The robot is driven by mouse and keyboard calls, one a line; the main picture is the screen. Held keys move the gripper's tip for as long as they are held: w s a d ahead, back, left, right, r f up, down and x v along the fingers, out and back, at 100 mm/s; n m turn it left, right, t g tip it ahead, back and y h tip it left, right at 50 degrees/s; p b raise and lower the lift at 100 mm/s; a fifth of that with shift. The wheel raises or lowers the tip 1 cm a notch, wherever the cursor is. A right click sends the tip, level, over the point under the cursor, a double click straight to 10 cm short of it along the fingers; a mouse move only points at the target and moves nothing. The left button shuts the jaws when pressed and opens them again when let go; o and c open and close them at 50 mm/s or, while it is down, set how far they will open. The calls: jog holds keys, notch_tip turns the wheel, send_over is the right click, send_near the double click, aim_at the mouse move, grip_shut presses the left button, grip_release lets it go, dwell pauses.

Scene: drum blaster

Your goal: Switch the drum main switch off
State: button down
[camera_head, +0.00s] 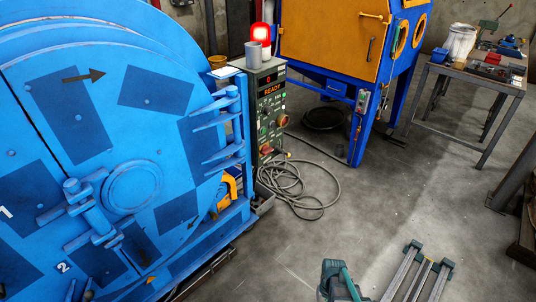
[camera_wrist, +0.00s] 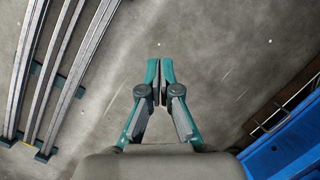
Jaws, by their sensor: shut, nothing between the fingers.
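The drum's green control cabinet (camera_head: 250,112) stands at the right side of the big blue drum (camera_head: 130,120) in the head view. Its display (camera_head: 271,88) reads READY, and the red lamp (camera_head: 261,32) on top is lit. A red rotary knob (camera_head: 266,149) sits low on its front, and a second reddish knob (camera_head: 283,120) sits on the right side. Which one is the main switch, and its position, I cannot tell. My gripper (camera_wrist: 159,72) is shut and empty above bare floor in the wrist view, away from the cabinet.
A coiled grey cable (camera_head: 300,190) lies on the floor by the cabinet. A blue and orange blasting cabinet (camera_head: 335,40) and a metal workbench (camera_head: 480,77) stand behind. In the wrist view, blue structure (camera_wrist: 290,145) is at lower right. The middle floor is clear.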

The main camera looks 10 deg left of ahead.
jog(key=w+a+r+n+t+y+b, duration=0.1)
jog(key=w+a+r+t+b, duration=0.2)
jog(key=w, duration=0.8)
jog(key=w+a+r+n+y, duration=0.1)
jog(key=w+a+r, duration=0.3)
jog(key=w, duration=0.8)
jog(key=w+a+r+n+t+y+b, duration=0.1)
jog(key=w+a+r+t+b, duration=0.2)
jog(key=w, duration=0.8)
jog(key=w+a+r+n+t+y, duration=0.1)
jog(key=w+a+r, duration=0.3)
jog(key=w+r, duration=0.4)
jog(key=w+a+r+n+y+b, duration=0.1)
jog(key=w+a+r+n, duration=0.3)
jog(key=w+r, duration=0.5)
jog(key=w+a+r+n+t+y, duration=0.1)
jog(key=w+a+r+n+y, duration=0.1)
jog(key=w+a+r, duration=0.3)
jog(key=w+r, duration=0.3)
jog(key=w, duration=0.1)
jog(key=shift+a+r+n+t, duration=0.15)
jog(key=shift+r+n+t, duration=0.05)
jog(key=shift+n+t, duration=0.1)
jog(key=shift+w+f, duration=0.1)
jog(key=shift+w, duration=0.05)
